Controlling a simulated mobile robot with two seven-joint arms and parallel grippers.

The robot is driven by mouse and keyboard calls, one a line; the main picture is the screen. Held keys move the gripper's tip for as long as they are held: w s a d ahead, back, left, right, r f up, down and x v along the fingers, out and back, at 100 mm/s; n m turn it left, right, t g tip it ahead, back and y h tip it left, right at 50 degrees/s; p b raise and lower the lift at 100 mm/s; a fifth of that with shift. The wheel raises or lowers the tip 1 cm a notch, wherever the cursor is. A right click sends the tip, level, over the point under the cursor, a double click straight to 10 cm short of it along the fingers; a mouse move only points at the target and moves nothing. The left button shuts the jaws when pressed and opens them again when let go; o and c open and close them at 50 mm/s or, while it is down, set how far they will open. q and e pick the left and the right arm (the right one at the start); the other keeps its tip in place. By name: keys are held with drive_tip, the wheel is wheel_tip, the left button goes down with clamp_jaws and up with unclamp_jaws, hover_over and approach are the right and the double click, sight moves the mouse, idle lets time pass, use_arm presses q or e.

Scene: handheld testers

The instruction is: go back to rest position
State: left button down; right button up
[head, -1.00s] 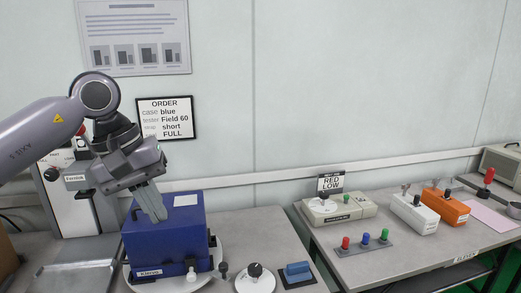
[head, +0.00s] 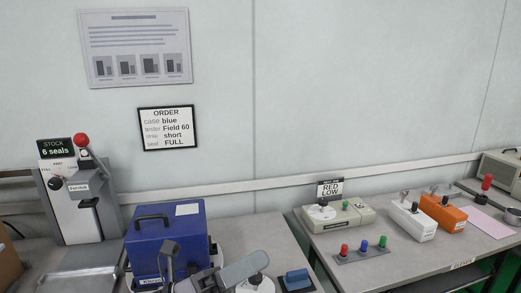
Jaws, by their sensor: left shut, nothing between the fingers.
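My left gripper (head: 245,269) is low at the bottom edge, in front of the blue case and partly cut off by the frame. Its fingers are shut with nothing between them, pointing right, and cover part of the white round base with a black knob (head: 256,276). The blue case (head: 165,237) stands closed on the left table, with a dark handle and a pale label on top. The gripper hides the case's lower front. My right gripper is not in view.
A seal press (head: 80,200) with a red-knobbed lever stands at the left. A blue block (head: 297,277) lies right of the gripper. The right table holds a beige tester (head: 338,212), coloured pegs (head: 363,247), and white and orange testers (head: 444,211). The wall behind carries an order sign (head: 167,128).

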use_arm(q)
drive_tip(key=a+f+n+t+y+p, duration=0.1)
drive_tip(key=a+f+n+t+y, duration=0.5)
drive_tip(key=n, duration=0.7)
drive_tip(key=a+f+n+t+y, duration=0.45)
drive_tip(key=f+n+y, duration=0.3)
drive_tip(key=n, duration=0.45)
drive_tip(key=s+a+f+n+g+y, duration=0.3)
drive_tip(key=s+a+f+n, duration=0.1)
drive_tip(key=s+f+n, duration=0.3)
drive_tip(key=s+a+f+n+g+y+p, duration=0.1)
drive_tip(key=s+a+f+n+g+y, duration=0.2)
drive_tip(key=s+f+n, duration=0.4)
wheel_tip(320, 180, down, 5)
drive_tip(key=shift+s+a+r, duration=0.1)
drive_tip(key=shift+s+a, duration=0.25)
drive_tip(key=shift+a, duration=0.3)
drive_tip(key=c, duration=1.8)
unclamp_jaws()
drive_tip(key=shift+y, duration=0.25)
